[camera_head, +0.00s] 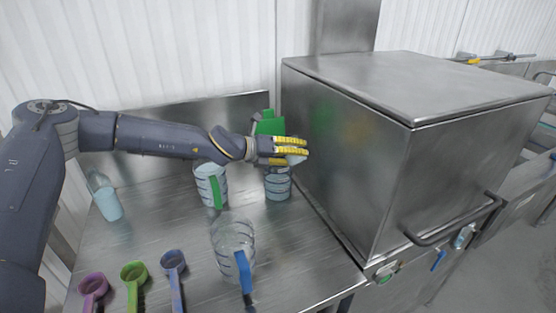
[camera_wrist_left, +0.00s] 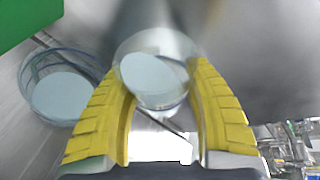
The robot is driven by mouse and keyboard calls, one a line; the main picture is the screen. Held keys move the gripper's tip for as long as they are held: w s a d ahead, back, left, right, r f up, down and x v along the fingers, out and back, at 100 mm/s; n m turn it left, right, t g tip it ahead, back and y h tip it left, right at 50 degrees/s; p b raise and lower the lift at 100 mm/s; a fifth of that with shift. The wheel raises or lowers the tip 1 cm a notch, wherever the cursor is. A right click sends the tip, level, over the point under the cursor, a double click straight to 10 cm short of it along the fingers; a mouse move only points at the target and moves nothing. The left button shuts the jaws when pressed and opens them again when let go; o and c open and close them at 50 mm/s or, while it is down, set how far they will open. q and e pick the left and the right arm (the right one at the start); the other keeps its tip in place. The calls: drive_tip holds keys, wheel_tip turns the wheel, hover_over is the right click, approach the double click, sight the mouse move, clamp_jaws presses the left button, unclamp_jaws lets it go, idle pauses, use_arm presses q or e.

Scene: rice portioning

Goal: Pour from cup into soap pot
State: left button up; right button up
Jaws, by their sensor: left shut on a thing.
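My left gripper (camera_head: 291,150) has yellow ribbed fingers and is shut on a small clear cup (camera_wrist_left: 153,82) with pale blue-white contents. In the head view only a bit of the cup (camera_head: 296,158) shows beyond the fingers. The gripper is above a clear pot (camera_head: 278,187) with pale blue contents, close to the steel box. In the left wrist view a round clear vessel with pale contents (camera_wrist_left: 60,96), which looks like this pot, is left of the cup, apart from it. I cannot tell for certain that it is the soap pot. My right gripper is not in view.
A big steel box (camera_head: 400,160) stands right of the gripper. On the steel table are a green-handled jug (camera_head: 206,188), a blue-handled clear jug (camera_head: 228,238), a bottle (camera_head: 106,200) and purple (camera_head: 92,286), green (camera_head: 134,272) and blue (camera_head: 174,262) scoops. A green object (camera_head: 268,124) is behind the gripper.

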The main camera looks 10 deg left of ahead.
use_arm(q)
drive_tip(key=shift+f+n+h, duration=0.3)
drive_tip(key=shift+n+h, duration=0.1)
drive_tip(key=shift+n, duration=0.2)
idle(0.6)
drive_tip(key=shift+r+n+h, duration=0.4)
drive_tip(key=shift+r+n, duration=0.05)
drive_tip(key=shift+n, duration=0.15)
idle(0.7)
drive_tip(key=shift+w+a+f+n+g+h, duration=0.15)
drive_tip(key=shift+f+n+g+h, duration=0.2)
drive_tip(key=shift+n, duration=0.25)
idle(0.8)
drive_tip(key=shift+w+a+r+n+h+b, duration=0.45)
drive_tip(key=shift+a+n, duration=0.1)
drive_tip(key=shift+n, duration=0.15)
idle(0.7)
drive_tip(key=shift+w+a+r+n+h, duration=0.1)
drive_tip(key=shift+a+r+n+h, duration=0.2)
drive_tip(key=shift+n, duration=0.4)
idle(0.7)
drive_tip(key=shift+d, duration=0.1)
drive_tip(key=shift+d+f+m, duration=0.15)
drive_tip(key=shift+d+m, duration=0.05)
drive_tip(key=shift+m, duration=0.4)
drive_tip(key=shift+s+d+f+m+y, duration=0.55)
drive_tip(key=shift+s+d+m+y, duration=0.15)
drive_tip(key=shift+m+y, duration=0.1)
drive_tip(key=shift+a, duration=0.15)
